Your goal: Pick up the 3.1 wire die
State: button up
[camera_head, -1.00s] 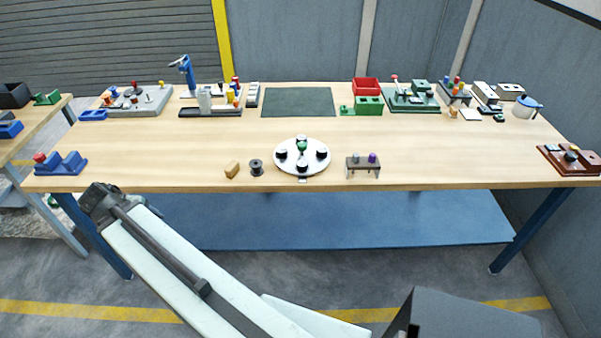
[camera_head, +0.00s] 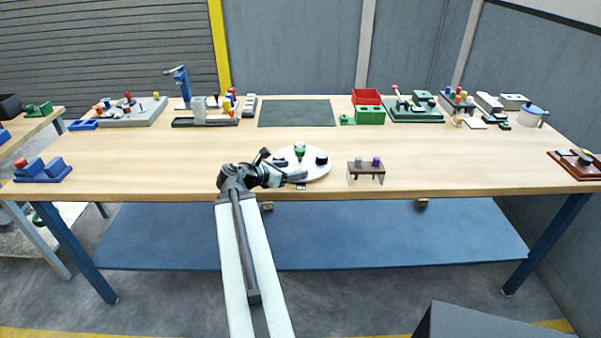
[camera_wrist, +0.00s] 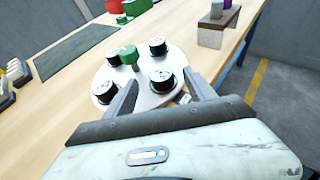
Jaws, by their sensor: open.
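Several black wire dies with pale tops stand around a white round plate (camera_wrist: 148,98) with a green knob (camera_wrist: 129,55) in its middle. It also shows in the head view (camera_head: 316,172), partly hidden by my arm. In the wrist view my gripper (camera_wrist: 160,77) is open, its fingers spread either side of the nearest die (camera_wrist: 162,82). I cannot tell if they touch it. Other dies stand at left (camera_wrist: 104,91), far left (camera_wrist: 113,58) and far right (camera_wrist: 157,46). The size labels are too small to read, so I cannot tell which is 3.1.
A small stand (camera_head: 366,169) with a grey and a purple piece is right of the plate. A dark green mat (camera_head: 297,113) and a red bin (camera_head: 366,97) lie behind. The table's front edge is close to the plate. The wood between plate and mat is clear.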

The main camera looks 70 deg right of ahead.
aim_at(300, 168)
jog(key=b+x, duration=0.2)
jog(key=x, duration=0.3)
jog(key=shift+d+f, duration=0.1)
jog(key=shift+f, duration=0.05)
jog(key=shift+w, duration=0.1)
grip_shut()
notch_tip(300, 168, up, 10)
jog(key=p, duration=1)
